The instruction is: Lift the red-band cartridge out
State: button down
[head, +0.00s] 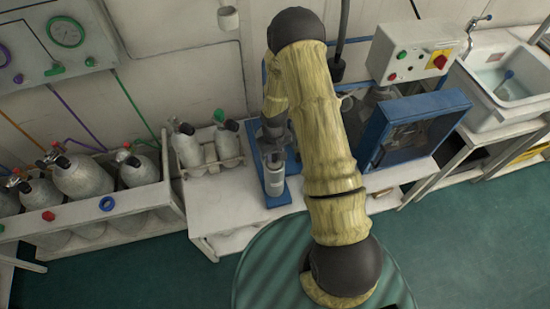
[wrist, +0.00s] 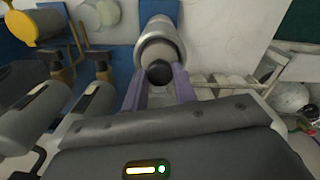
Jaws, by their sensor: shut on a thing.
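A silver cylinder housing (wrist: 160,38) stands against a blue mount in the wrist view. In the head view this pale cylinder (head: 273,180) is on the blue stand at the bench's front edge. A dark round end (wrist: 160,73) shows at the housing's mouth, between the purple fingers of my gripper (wrist: 160,80). It looks like the top of the cartridge; no red band shows. My gripper is shut on it. In the head view my gripper (head: 271,145) is just above the cylinder, partly hidden by my arm. How far the cartridge sits inside cannot be told.
Several grey tanks (head: 80,178) stand in a white rack at left, and two smaller bottles (head: 187,147) stand left of the blue stand. The green floor in front is clear.

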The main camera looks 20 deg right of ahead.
notch_tip(320, 180, up, 26)
jog(key=b, duration=0.2)
jog(key=shift+r, duration=0.15)
dwell(0.5)
